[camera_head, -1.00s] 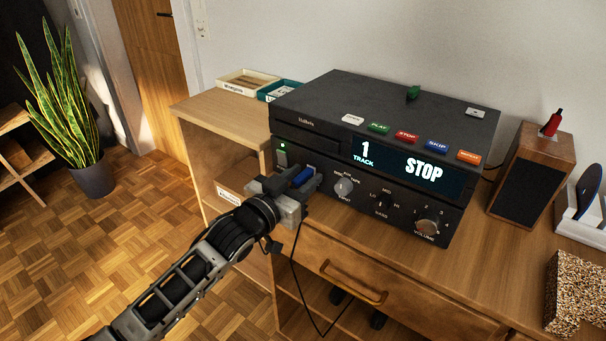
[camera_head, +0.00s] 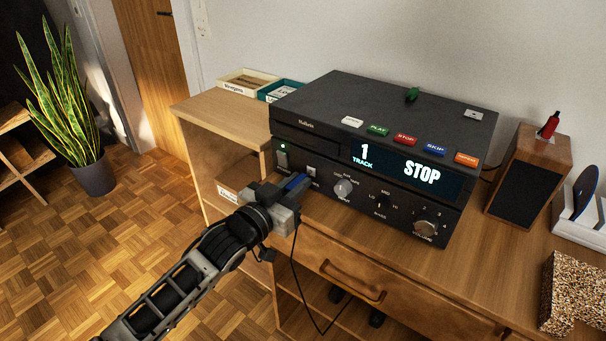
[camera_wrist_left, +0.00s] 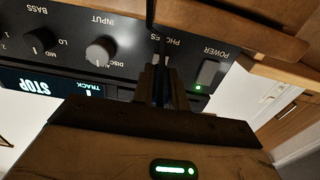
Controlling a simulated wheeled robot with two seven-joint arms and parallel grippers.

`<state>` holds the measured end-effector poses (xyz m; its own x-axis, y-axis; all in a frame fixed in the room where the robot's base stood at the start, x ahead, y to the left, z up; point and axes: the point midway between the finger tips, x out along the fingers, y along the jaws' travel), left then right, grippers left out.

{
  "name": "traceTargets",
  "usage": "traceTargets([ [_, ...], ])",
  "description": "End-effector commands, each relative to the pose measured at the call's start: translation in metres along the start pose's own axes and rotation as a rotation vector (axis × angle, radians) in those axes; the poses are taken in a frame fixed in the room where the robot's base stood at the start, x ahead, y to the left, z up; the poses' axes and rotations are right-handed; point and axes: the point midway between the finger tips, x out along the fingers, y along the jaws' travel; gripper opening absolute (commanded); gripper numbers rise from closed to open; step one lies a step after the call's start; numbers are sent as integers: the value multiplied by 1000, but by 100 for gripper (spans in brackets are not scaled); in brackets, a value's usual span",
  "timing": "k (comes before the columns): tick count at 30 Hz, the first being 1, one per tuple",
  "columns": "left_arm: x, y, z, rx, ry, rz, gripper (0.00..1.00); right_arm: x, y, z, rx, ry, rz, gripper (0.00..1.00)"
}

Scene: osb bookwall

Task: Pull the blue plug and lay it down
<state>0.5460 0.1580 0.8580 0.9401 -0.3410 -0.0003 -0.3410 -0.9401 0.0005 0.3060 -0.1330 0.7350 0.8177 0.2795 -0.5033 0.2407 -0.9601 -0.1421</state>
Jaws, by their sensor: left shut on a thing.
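The blue plug (camera_head: 297,181) is in my left gripper (camera_head: 294,188), in front of the lower left face of the dark stereo unit (camera_head: 320,109). My left gripper is shut on it. A thin black cable (camera_head: 293,250) hangs from the gripper past the desk's front. The socket end is too small to judge for a gap. My right gripper is out of view.
A wooden speaker (camera_head: 531,178) with a red plug (camera_head: 550,125) stands right of the stereo. Shallow trays (camera_head: 246,73) sit on the desk at the back left. A speckled block (camera_head: 572,290) lies at the front right. Bare desk top (camera_head: 480,255) lies before the speaker.

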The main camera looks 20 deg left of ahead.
Motion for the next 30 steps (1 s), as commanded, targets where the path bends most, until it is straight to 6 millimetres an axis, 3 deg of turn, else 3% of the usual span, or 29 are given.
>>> traceTargets([
  [30,-39,0,0,1,0,0,0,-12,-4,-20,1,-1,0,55],
])
